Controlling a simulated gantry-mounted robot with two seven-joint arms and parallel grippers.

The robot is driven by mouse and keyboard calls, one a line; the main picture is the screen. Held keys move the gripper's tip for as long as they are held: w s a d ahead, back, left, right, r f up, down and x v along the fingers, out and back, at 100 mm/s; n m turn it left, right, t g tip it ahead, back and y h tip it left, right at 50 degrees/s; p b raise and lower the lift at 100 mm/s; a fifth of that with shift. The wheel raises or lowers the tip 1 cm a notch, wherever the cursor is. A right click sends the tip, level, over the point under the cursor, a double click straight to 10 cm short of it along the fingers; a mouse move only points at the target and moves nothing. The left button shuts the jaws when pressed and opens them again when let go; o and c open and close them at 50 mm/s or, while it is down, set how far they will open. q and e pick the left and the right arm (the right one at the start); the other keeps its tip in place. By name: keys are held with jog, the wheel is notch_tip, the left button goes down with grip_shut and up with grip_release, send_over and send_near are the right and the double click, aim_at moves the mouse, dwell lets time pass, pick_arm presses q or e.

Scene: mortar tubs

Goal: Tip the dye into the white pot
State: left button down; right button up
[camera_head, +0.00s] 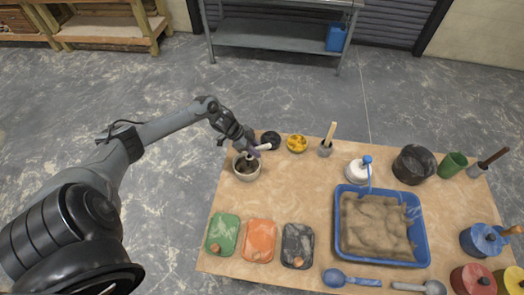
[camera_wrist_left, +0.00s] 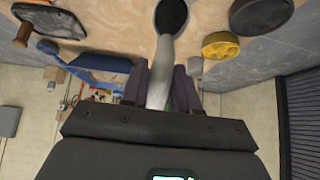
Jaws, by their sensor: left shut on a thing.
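My left gripper (camera_head: 251,151) is shut on the pale handle of a small scoop (camera_head: 263,147). The handle also shows between the fingers in the left wrist view (camera_wrist_left: 160,85), with a dark rounded end (camera_wrist_left: 171,16) past it. I cannot tell whether that dark is dye or the scoop's own colour. The white pot (camera_head: 238,173) stands at the table's back left, close under the gripper, with greyish-brown contents. The gripper overlaps its far rim in the head view. A bowl of dark powder (camera_head: 271,139) and a bowl of yellow powder (camera_head: 297,143) stand to its right. My right gripper is not in view.
A blue tray (camera_head: 427,250) of sand fills the middle right. A grey holder (camera_head: 325,150), white jug (camera_head: 357,174) and black bucket (camera_head: 414,165) stand behind. The table's left-centre is clear.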

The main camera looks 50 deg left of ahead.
pick_arm(q)
jog(key=shift+s+a+f+t+h, duration=0.2)
jog(key=shift+s+a+t+h, duration=0.1)
jog(key=shift+s+a, duration=0.15)
jog(key=shift+s+a+f+t+h+b, duration=0.1)
jog(key=shift+s+a+t+h+b, duration=0.3)
jog(key=shift+t+h+b, duration=0.3)
jog(key=shift+s+a+t+h+b, duration=0.4)
jog(key=shift+t+h+b, duration=0.2)
jog(key=shift+b, duration=0.1)
jog(key=shift+s+a+r, duration=0.15)
jog(key=shift+r, duration=0.05)
